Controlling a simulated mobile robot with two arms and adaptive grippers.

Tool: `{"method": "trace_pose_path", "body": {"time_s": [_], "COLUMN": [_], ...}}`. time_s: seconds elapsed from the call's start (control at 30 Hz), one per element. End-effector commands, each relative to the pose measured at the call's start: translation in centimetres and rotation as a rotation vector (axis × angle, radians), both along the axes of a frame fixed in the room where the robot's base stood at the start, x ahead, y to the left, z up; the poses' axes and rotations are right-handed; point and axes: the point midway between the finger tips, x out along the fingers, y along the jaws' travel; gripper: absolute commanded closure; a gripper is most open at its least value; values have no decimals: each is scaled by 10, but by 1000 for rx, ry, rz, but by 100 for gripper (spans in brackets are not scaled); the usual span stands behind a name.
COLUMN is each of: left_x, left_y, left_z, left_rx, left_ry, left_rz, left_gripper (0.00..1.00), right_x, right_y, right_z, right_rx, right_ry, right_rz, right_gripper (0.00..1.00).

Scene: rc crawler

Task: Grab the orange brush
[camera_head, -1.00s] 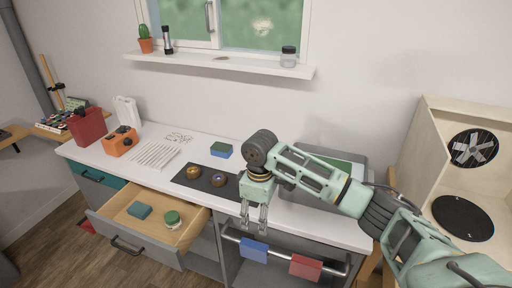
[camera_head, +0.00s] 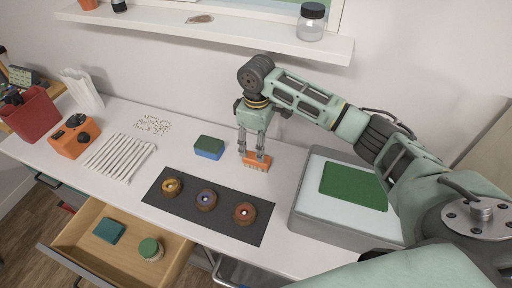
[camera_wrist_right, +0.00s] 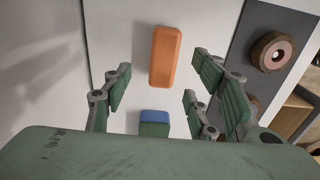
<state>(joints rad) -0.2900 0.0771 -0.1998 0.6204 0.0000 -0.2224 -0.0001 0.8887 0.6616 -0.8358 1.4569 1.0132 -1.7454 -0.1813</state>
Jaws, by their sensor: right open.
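The orange brush (camera_head: 257,162) lies on the white counter, behind the dark mat and left of the grey box. In the right wrist view its orange back (camera_wrist_right: 165,56) shows ahead of and between the fingers. My right gripper (camera_head: 254,150) is open and hangs pointing down just above and behind the brush. In the right wrist view the open fingers (camera_wrist_right: 163,95) are spread apart with nothing between their pads. I cannot tell from the pictures whether the fingertips touch the brush. My left gripper is not in view.
A green and blue sponge (camera_head: 209,147) lies just left of my right gripper. A dark mat (camera_head: 228,223) with three wheels is in front. A grey box (camera_head: 308,208) with a green pad stands right. An open drawer (camera_head: 84,246) juts out front left.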

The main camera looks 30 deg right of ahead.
Motion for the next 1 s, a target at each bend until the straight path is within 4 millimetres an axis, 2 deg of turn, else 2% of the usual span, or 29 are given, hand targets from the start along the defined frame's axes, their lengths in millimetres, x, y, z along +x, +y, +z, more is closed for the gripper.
{"method": "trace_pose_path", "body": {"time_s": [0.03, 0.2, 0.4, 0.53, 0.7, 0.83, 1.0], "left_x": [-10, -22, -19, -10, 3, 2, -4], "left_y": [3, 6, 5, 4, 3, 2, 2], "left_z": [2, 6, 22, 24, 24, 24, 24], "left_rx": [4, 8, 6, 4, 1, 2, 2], "left_ry": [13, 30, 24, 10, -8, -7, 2], "left_rz": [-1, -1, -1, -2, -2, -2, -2], "left_gripper": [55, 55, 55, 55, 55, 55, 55], "right_x": [-1, -1, -3, -3, -2, -2, -2], "right_y": [0, 0, 1, 1, 1, 1, 1], "right_z": [-5, -23, -50, -68, -75, -75, -74], "right_rx": [-1, 0, -2, -1, -1, -1, -1], "right_ry": [4, 4, 5, 4, 1, 1, 1], "right_rz": [0, 0, -1, 0, 1, 1, 1], "right_gripper": [47, 47, 47, 47, 47, 47, 62]}}
